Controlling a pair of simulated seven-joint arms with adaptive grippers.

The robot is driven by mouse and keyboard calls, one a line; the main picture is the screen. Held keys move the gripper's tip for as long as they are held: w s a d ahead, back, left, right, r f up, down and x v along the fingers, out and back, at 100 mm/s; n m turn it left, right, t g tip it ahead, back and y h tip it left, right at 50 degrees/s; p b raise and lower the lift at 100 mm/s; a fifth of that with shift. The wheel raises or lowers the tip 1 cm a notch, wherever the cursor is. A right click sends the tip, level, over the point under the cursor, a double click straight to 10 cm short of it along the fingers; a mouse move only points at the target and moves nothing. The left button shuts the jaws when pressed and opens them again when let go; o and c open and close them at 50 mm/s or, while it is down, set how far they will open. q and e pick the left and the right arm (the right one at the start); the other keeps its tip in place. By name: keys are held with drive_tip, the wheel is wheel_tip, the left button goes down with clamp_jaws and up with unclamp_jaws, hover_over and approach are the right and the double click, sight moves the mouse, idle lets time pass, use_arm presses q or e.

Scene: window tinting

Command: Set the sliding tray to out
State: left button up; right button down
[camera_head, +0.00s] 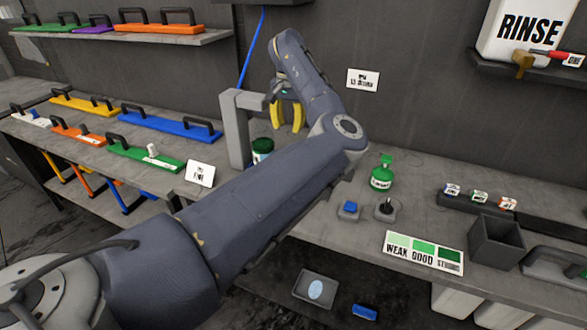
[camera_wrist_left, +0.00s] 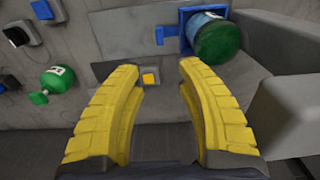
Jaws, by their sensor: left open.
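My left gripper (camera_head: 288,118) is open and empty, with yellow fingers pointing down beside a grey post stand (camera_head: 237,130). It also shows in the left wrist view (camera_wrist_left: 160,78). A blue tray-like piece with a small blue tab (camera_wrist_left: 167,33) lies beyond the right fingertip and looks like the sliding tray. A dark jar with a green lid (camera_wrist_left: 222,42) stands on it; the jar also shows in the head view (camera_head: 262,148). The fingers appear apart from the tab. In the head view my left arm and the stand hide most of the tray. My right gripper is not in view.
A green bottle (camera_head: 382,172), a blue button box (camera_head: 348,210) and a black-knobbed box (camera_head: 385,209) stand to the right. A small yellow square (camera_wrist_left: 150,78) on a grey plate lies between my fingers. A white sign (camera_head: 200,173) stands left of the post.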

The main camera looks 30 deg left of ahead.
use_arm(q)
wheel_tip(320, 180, down, 17)
drive_tip(key=shift+f, duration=0.15)
idle(0.5)
drive_tip(key=shift+o, duration=0.3)
clamp_jaws()
